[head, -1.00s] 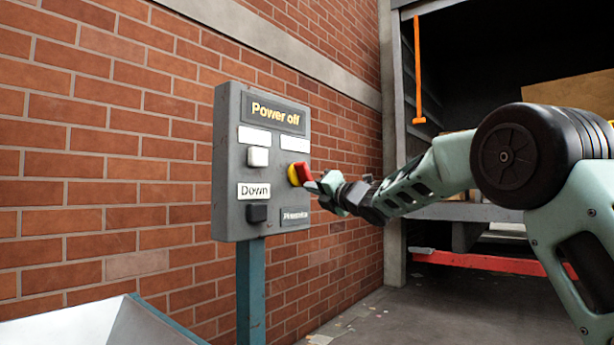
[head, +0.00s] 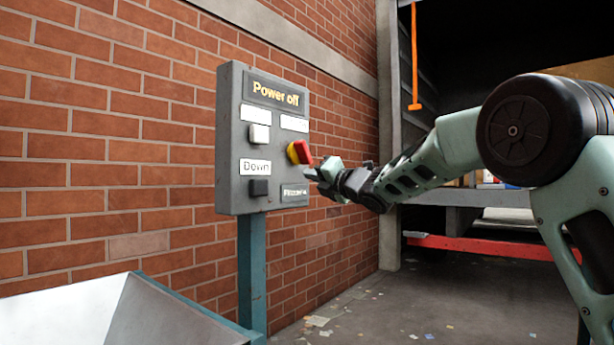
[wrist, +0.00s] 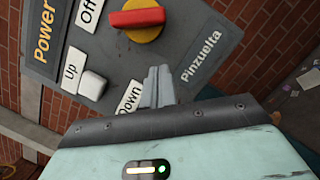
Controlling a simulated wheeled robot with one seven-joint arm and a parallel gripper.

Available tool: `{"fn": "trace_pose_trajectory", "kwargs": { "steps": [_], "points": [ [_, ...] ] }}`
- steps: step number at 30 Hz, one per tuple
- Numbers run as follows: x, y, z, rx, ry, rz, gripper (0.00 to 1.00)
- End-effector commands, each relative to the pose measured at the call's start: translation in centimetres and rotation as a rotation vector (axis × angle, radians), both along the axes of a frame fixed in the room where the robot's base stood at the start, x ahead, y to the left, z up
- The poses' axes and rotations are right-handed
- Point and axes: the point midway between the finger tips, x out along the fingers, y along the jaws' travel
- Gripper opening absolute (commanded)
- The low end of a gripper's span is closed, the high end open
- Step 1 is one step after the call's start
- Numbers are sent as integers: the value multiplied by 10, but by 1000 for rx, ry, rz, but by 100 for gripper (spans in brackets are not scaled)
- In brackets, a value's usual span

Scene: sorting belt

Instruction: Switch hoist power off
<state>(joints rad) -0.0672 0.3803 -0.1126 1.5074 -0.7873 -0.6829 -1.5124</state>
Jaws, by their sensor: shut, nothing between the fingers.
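A grey control box (head: 229,150) titled "Power off" stands on a teal post in front of the brick wall. On its right side is a rotary switch with a red handle (head: 302,151) on a yellow base (head: 292,153). In the wrist view the red handle (wrist: 137,18) and yellow base (wrist: 143,34) are near the top. My gripper (head: 311,173) is shut and empty, just below and right of the handle. Its fingers (wrist: 158,86) show apart from the handle in the wrist view and partly cover the "Down" label.
The box also has a white button (head: 259,134) beside "Up" and a black button (head: 258,187) under "Down". A pale metal tray or chute (head: 75,315) is at lower left. A red bar (head: 480,247) crosses the dark bay at right. Open floor lies right of the post.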

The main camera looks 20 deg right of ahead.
Motion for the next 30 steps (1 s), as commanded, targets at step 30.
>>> {"fn": "trace_pose_trajectory", "kwargs": {
  "steps": [30],
  "points": [
    [-67, -28, -10, 1, 0, 3, 0]
  ]
}}
